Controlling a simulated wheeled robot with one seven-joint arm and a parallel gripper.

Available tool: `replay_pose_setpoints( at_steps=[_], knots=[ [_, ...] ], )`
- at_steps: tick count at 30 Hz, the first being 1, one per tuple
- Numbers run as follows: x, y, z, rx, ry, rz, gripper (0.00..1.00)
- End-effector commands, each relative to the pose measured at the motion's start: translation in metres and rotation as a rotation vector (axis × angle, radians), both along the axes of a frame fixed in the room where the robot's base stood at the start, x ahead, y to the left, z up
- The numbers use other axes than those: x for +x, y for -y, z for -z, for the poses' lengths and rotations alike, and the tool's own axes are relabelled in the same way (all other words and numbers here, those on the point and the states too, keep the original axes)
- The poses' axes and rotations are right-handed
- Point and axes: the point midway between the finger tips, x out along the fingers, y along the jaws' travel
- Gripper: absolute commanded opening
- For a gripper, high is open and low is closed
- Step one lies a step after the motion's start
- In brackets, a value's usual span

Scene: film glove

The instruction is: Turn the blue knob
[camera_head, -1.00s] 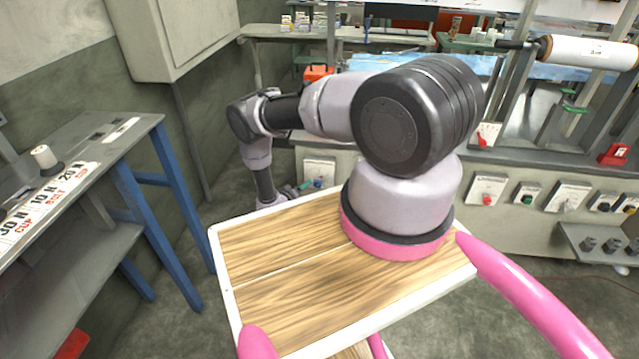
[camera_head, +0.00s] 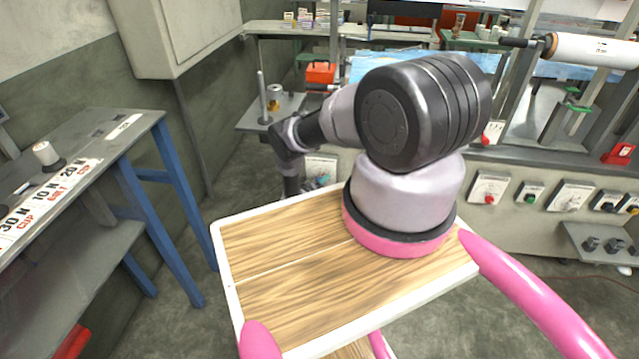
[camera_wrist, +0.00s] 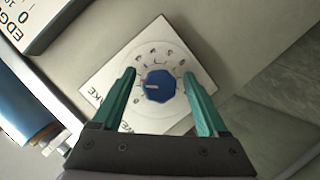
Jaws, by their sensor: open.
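The blue knob (camera_wrist: 158,86) shows in the wrist view, on a white dial plate (camera_wrist: 178,50) with numbers around it, fixed to a pale panel. A light pointer mark on the knob points to the left of the picture. My gripper (camera_wrist: 163,80) is open, with one green finger on each side of the knob. I cannot tell whether the fingers touch it. In the head view my arm hides the knob; part of a plate (camera_head: 322,167) and a bit of my gripper (camera_head: 320,182) show beside my wrist.
More plates with switches line the machine front, with a red button (camera_head: 489,198) to the right. A grey table (camera_head: 95,150) on blue legs stands at the left. A small shelf with a post and can (camera_head: 274,104) lies behind my arm. The floor between is clear.

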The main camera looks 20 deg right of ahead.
Motion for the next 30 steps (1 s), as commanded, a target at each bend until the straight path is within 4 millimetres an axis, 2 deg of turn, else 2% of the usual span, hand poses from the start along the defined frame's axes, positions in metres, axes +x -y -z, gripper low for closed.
replay_pose_setpoints(
  at_steps=[7,8,9,13,14,23,30],
  knots=[
    [0.0006,0.0007,0.0003,0.000,0.000,0.000,0.76],
    [0.0006,0.0007,0.0002,0.000,0.000,0.000,0.69],
    [0.0006,0.0007,0.0002,0.000,0.000,0.000,0.53],
    [0.0005,0.0006,0.0002,0.000,0.000,0.000,0.04],
    [0.0005,0.0006,0.0002,0.000,0.000,0.000,0.00],
    [0.0005,0.0004,0.0000,0.026,0.017,-0.002,0.00],
    [0.0004,0.0002,0.0000,0.133,0.088,-0.001,0.00]
  ],
)
